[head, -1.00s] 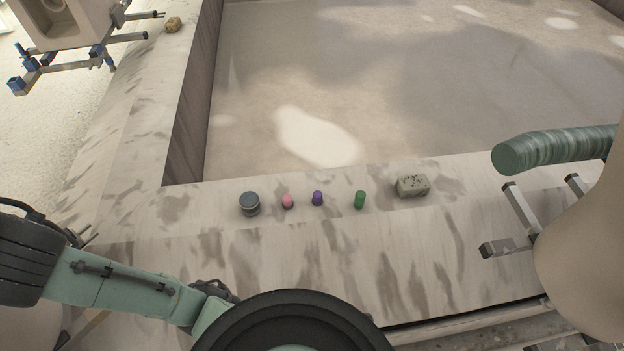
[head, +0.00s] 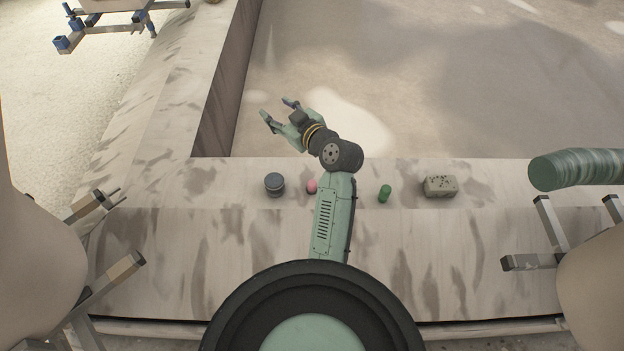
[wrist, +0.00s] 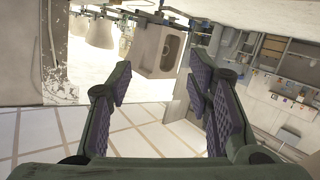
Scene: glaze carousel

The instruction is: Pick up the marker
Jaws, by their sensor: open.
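Small upright pieces stand in a row on the pale streaked ledge (head: 450,225). A short green cylinder (head: 384,193) stands just right of my arm. A small pink piece (head: 312,187) shows just left of my arm. A purple one is hidden now, apparently behind my arm. None is clearly recognisable as a marker at this size. My gripper (head: 276,108) is open and empty, raised beyond the row and pointing up-left in the head view. Its spread fingers also show in the wrist view (wrist: 160,75), with nothing between them.
A dark round tin (head: 274,184) stands left of the pink piece. A speckled grey block (head: 440,187) lies right of the green cylinder. A large green ribbed cylinder (head: 574,170) juts in at right. The ledge front is clear.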

